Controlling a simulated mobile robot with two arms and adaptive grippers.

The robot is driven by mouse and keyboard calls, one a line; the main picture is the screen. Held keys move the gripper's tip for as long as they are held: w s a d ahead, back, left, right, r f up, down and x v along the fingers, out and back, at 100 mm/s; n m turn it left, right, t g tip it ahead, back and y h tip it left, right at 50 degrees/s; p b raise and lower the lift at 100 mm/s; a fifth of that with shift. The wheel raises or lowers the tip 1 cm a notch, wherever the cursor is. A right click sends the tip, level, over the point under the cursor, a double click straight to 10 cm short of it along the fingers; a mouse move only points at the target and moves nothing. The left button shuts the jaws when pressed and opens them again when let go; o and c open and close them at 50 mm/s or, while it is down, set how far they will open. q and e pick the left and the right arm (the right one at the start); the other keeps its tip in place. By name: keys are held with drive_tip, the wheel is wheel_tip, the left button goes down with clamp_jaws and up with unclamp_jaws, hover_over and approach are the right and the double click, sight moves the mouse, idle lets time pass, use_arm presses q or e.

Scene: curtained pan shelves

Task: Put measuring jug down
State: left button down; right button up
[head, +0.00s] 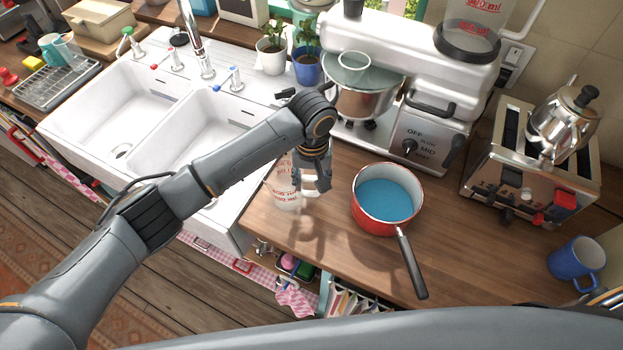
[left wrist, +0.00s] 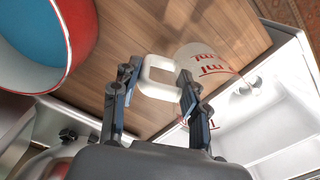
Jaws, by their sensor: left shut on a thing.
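The measuring jug (head: 284,188) is clear with red markings. It is at the left end of the wooden counter, beside the sink, partly hidden behind my left gripper (head: 318,182). In the left wrist view, the jug (left wrist: 212,72) shows its squarish white handle (left wrist: 158,92) between the fingers of my left gripper (left wrist: 155,84), which is shut on it. The jug looks roughly upright, at or just above the counter; I cannot tell whether its base touches. My right gripper is not in view.
A red pan (head: 362,214) with blue inside stands right of the jug, its handle towards the front. The double sink (head: 222,185) is on the left. A stand mixer (head: 425,130) and a toaster (head: 480,165) stand behind. Bare counter (head: 345,262) lies in front of the pan.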

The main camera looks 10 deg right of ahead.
use_arm(q)
drive_tip(key=shift+f, duration=0.25)
drive_tip(key=c, duration=0.6)
unclamp_jaws()
wheel_tip(320, 180, up, 12)
idle(0.4)
clamp_jaws()
